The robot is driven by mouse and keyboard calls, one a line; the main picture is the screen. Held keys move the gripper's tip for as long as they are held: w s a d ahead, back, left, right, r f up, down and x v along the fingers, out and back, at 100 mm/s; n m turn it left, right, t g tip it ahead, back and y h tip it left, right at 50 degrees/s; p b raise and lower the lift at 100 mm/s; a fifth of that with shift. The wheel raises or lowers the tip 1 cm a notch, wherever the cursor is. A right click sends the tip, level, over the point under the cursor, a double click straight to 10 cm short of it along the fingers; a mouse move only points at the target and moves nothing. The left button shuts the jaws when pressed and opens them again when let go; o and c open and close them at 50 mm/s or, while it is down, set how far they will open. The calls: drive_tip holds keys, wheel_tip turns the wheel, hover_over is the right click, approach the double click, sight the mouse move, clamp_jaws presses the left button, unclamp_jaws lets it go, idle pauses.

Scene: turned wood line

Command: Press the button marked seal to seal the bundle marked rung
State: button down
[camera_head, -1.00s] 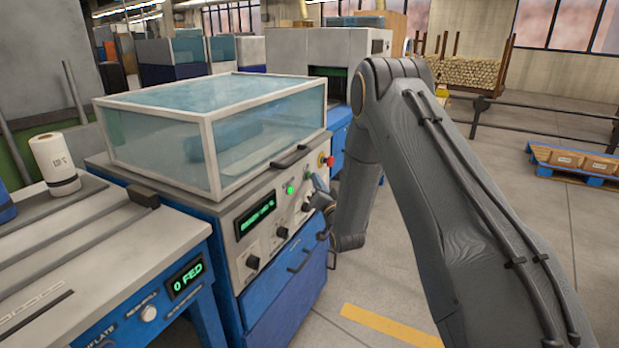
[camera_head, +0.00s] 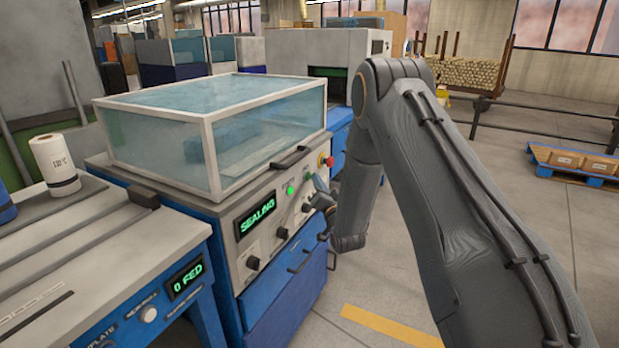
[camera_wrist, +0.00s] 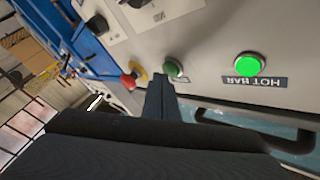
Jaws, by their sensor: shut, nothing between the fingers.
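The sealing machine (camera_head: 240,235) has a clear hood (camera_head: 200,140) that is down. A bluish shape, perhaps the bundle, shows dimly inside; no rung mark is readable. The machine's display (camera_head: 256,217) reads SEALING in green. My gripper (camera_head: 313,184) is at the right end of the front panel. In the wrist view my gripper (camera_wrist: 165,84) is shut and empty, its tips beside a dark green button (camera_wrist: 174,67). They overlap that button's edge and cover part of its label; I cannot tell whether they touch it.
A lit green HOT BAR lamp (camera_wrist: 249,64) is right of the green button in the wrist view, and a red mushroom button (camera_wrist: 130,80) on yellow is left. Black knobs sit on the panel. A feed table (camera_head: 90,255) stands left. Open floor lies right, with a blue pallet (camera_head: 575,172) beyond.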

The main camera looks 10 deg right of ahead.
drive_tip(key=shift+s+d, duration=0.25)
drive_tip(key=shift+d, duration=0.1)
drive_tip(key=s+d, duration=0.1)
drive_tip(key=d, duration=0.1)
drive_tip(key=s+d+p, duration=0.1)
drive_tip(key=s+d, duration=0.1)
idle(0.6)
drive_tip(key=shift+p, duration=0.3)
